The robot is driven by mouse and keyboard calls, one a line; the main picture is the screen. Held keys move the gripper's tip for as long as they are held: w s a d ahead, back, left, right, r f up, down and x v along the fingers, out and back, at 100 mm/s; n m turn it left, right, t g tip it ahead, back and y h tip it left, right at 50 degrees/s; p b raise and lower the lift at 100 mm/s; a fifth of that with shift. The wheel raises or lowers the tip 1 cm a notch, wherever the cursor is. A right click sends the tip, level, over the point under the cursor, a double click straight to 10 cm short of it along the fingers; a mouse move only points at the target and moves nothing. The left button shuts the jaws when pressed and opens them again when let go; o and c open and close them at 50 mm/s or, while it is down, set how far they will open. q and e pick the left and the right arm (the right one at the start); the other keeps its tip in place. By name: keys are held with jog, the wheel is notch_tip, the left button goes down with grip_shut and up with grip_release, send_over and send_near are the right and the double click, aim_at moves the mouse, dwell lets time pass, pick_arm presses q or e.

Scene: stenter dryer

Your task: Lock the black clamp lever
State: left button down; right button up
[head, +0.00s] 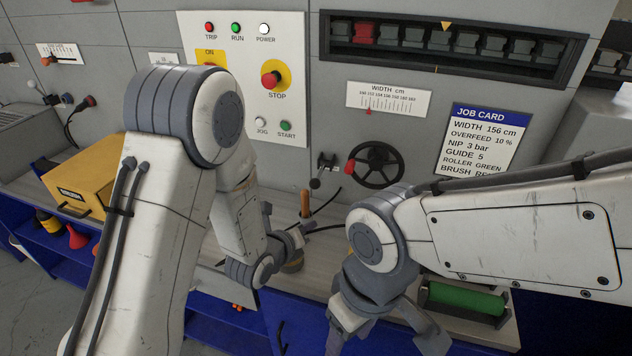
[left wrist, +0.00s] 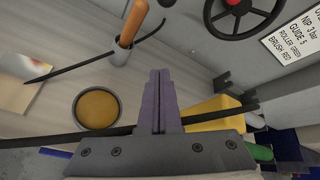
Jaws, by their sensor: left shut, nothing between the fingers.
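The black clamp lever (head: 319,172) is on the grey machine panel, just left of the black handwheel (head: 378,166) with its red knob. In the left wrist view, a dark rounded end (left wrist: 166,3) at the top edge may be the lever's tip. My left gripper (head: 303,237) is below the lever and apart from it. Its fingers (left wrist: 158,75) are closed together with nothing between them. My right gripper (head: 388,335) is at the bottom of the head view, with its fingers spread and empty.
A wooden-handled tool (left wrist: 132,22) stands in a holder, beside a round tin of amber content (left wrist: 97,108). A black cable crosses the bench. A green roller (head: 465,298) lies at the right and a yellow box (head: 85,183) at the left. A job card (head: 480,140) hangs right of the handwheel.

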aim_at(319, 176)
pick_arm(q)
jog(key=shift+w+a+r+m+t+h, duration=0.15)
jog(key=shift+w+a+r+m+t, duration=0.1)
jog(key=shift+m, duration=0.35)
jog(key=shift+w+a+r+m+t+h, duration=0.15)
jog(key=shift+w+r+m+t, duration=0.1)
jog(key=shift+m, duration=0.35)
pick_arm(e)
jog(key=shift+r, duration=0.6)
pick_arm(q)
jog(key=shift+d, duration=0.1)
jog(key=w+d+p, duration=0.2)
jog(key=w+p, duration=0.4)
jog(key=w, duration=0.3)
jog(key=shift+d+p, duration=0.3)
jog(key=shift+p, duration=0.05)
pick_arm(e)
notch_tip(319, 176, up, 6)
pick_arm(q)
jog(key=shift+r, duration=0.25)
pick_arm(e)
jog(key=shift+a+r, duration=0.1)
jog(key=shift+r, duration=0.1)
pick_arm(q)
jog(key=shift+r+g+p, duration=0.35)
jog(key=shift+g+p, duration=0.05)
jog(key=shift+p, duration=0.05)
pick_arm(e)
jog(key=shift+a+r, duration=0.3)
jog(key=shift+r, duration=0.05)
